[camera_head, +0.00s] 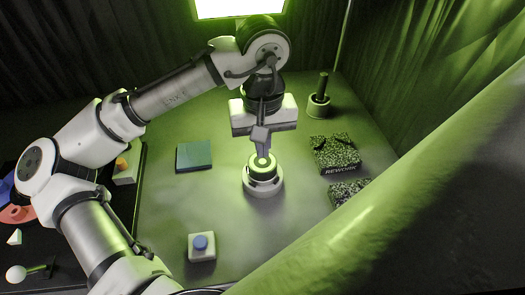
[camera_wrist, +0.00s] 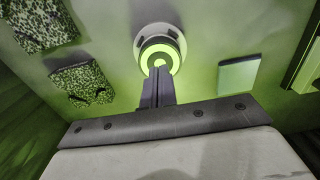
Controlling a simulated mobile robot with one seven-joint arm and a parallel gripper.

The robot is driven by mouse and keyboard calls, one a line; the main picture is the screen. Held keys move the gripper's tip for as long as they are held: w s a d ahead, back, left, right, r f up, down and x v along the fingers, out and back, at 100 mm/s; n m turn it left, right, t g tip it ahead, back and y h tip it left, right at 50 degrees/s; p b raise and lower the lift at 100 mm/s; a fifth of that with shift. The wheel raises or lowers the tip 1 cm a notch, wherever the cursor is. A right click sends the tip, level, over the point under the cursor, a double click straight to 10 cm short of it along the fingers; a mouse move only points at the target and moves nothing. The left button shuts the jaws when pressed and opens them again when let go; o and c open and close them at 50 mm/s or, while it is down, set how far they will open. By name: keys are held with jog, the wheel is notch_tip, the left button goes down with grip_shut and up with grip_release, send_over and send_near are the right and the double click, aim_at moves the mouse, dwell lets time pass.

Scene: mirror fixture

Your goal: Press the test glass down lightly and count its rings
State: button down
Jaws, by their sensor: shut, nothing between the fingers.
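The mirror fixture (camera_head: 264,187) is a pale round stand near the middle of the grey table. Its top, where the test glass (camera_head: 255,168) appears to sit, glows green; the fixture also shows in the wrist view (camera_wrist: 146,37). In the wrist view the glass (camera_wrist: 174,57) is a bright green disc with a paler ring around my fingertips; I cannot count rings clearly. My gripper (camera_head: 262,154) is shut and empty, pointing down over the middle of the disc. The fingertips (camera_wrist: 158,65) look at or just above the glass; I cannot tell whether they touch it.
A teal block (camera_head: 194,155) lies left of the fixture, and a blue-button box (camera_head: 201,247) in front. Speckled REWORK trays (camera_head: 335,153) stand right, a dark rod in a holder (camera_head: 319,104) behind. Green-lit fabric (camera_head: 390,190) covers the right foreground.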

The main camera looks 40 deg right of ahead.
notch_tip(320, 180, up, 5)
jog(key=p, duration=0.4)
jog(key=shift+r+p, duration=0.1)
jog(key=shift+p, duration=0.3)
